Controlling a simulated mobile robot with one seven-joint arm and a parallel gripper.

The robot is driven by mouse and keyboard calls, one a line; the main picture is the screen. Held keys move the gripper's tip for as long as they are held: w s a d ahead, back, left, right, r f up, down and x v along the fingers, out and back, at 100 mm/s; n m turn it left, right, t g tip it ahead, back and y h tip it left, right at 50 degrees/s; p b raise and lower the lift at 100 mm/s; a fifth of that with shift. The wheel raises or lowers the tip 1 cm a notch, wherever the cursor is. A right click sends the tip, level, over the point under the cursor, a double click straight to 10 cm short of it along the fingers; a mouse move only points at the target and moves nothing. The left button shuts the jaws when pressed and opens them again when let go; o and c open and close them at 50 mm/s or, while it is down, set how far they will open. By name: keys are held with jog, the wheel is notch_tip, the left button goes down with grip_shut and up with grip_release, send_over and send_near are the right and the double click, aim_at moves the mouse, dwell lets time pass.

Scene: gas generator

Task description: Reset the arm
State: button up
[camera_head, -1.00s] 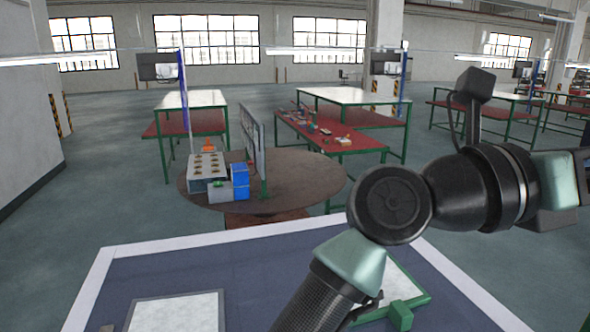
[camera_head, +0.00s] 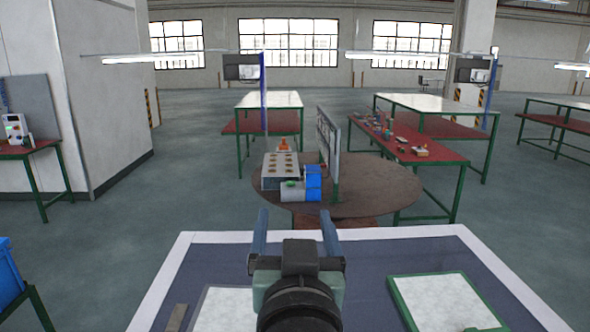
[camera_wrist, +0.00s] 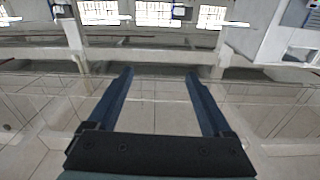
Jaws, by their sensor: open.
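My gripper (camera_head: 295,232) is in the lower middle of the head view, above the dark blue table top with the white border (camera_head: 215,237). Its two blue fingers point away from me and stand wide apart, with nothing between them. In the wrist view my gripper (camera_wrist: 160,95) also shows both fingers spread and empty, with floor, walls and windows beyond. The gripper touches nothing that I can see.
A round brown table (camera_head: 385,190) ahead holds a grey box with several round items (camera_head: 281,168), a blue box (camera_head: 313,182) and an upright panel (camera_head: 329,150). A green-framed white panel (camera_head: 440,300) lies on the near table at right. Open floor (camera_head: 190,190) lies left.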

jog(key=s+r+t+b, duration=0.1)
jog(key=s+r+t, duration=0.3)
jog(key=s+r, duration=0.3)
jog(key=s+r+t+b, duration=0.2)
jog(key=s+r+t, duration=0.2)
jog(key=r, duration=0.7)
jog(key=s, duration=0.2)
jog(key=shift+s+a+r+t, duration=0.15)
jog(key=shift+s+r+t, duration=0.1)
jog(key=shift+s+t, duration=0.1)
